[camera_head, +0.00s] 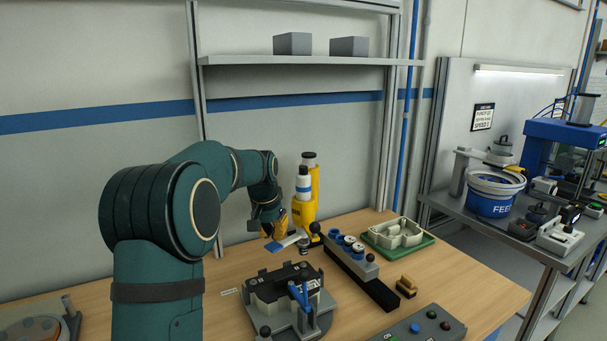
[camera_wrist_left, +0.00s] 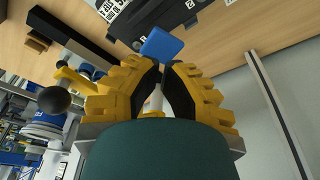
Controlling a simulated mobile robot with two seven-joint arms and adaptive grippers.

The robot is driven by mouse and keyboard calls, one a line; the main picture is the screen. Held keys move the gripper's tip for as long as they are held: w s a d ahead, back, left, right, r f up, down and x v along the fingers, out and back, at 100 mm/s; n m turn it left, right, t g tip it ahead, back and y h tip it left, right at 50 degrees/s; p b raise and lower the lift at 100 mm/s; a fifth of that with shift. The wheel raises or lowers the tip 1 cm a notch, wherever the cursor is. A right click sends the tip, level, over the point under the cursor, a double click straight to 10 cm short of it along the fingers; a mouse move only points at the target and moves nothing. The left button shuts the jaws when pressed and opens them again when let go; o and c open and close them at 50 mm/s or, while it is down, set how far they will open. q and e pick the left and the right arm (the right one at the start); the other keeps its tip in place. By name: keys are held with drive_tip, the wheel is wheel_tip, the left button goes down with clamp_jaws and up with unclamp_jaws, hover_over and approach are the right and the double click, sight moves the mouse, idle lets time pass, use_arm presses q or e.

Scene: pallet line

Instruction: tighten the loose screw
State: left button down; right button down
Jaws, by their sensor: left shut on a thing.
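My left gripper (camera_head: 277,230) has yellow fingers with black pads and is shut on a blue-and-white tool (camera_head: 275,247). In the left wrist view, the tool's flat blue end (camera_wrist_left: 161,45) sticks out past the fingertips (camera_wrist_left: 166,72), and its pale shaft passes between the pads. A black housing (camera_head: 282,279) with a white label sits in a grey fixture with a blue clamp handle (camera_head: 299,296). The tool is held behind this housing, apart from it. Small round screw-like spots show on the housing (camera_wrist_left: 168,17); which one is loose cannot be told. My right gripper is out of view.
A dark rail with a grey block (camera_head: 350,262) holding blue and white rolls lies right of the fixture. A green tray (camera_head: 398,243), a wooden-backed brush (camera_head: 406,286) and a button box (camera_head: 425,327) are further right.

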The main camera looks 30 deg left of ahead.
sight(272, 248)
use_arm(q)
drive_tip(key=shift+f, duration=0.2)
idle(0.5)
drive_tip(key=shift+f+b, duration=2.15)
drive_tip(key=shift+f, duration=1.4)
drive_tip(key=shift+s+f, duration=0.1)
drive_tip(key=shift+f, duration=0.15)
drive_tip(key=shift+p, duration=0.5)
